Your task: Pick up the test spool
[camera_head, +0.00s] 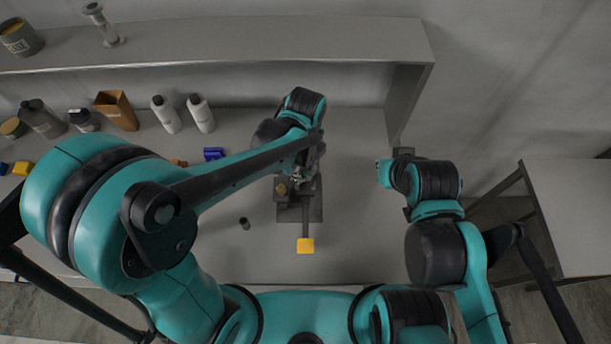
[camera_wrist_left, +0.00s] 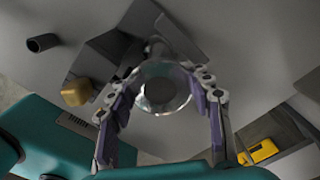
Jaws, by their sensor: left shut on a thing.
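My left gripper (camera_head: 298,178) is low over the middle of the table, beside a dark fixture. In the left wrist view its purple-lined fingers (camera_wrist_left: 165,98) are shut on a round piece (camera_wrist_left: 163,90) with a shiny rim and a dark centre. I take this for the test spool, seen nearly end-on; the fingers and wrist hide most of it in the head view. I cannot tell whether it touches the fixture. A grey flanged spool shape (camera_head: 103,25) stands on the upper shelf. My right arm ends at the right of the table; its fingers do not show.
The dark fixture (camera_head: 312,207) has a bar ending in a yellow block (camera_head: 305,245). White bottles (camera_head: 201,114), a brown box (camera_head: 117,110) and a blue piece (camera_head: 214,154) are at the back left. The shelf (camera_head: 250,40) overhangs behind.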

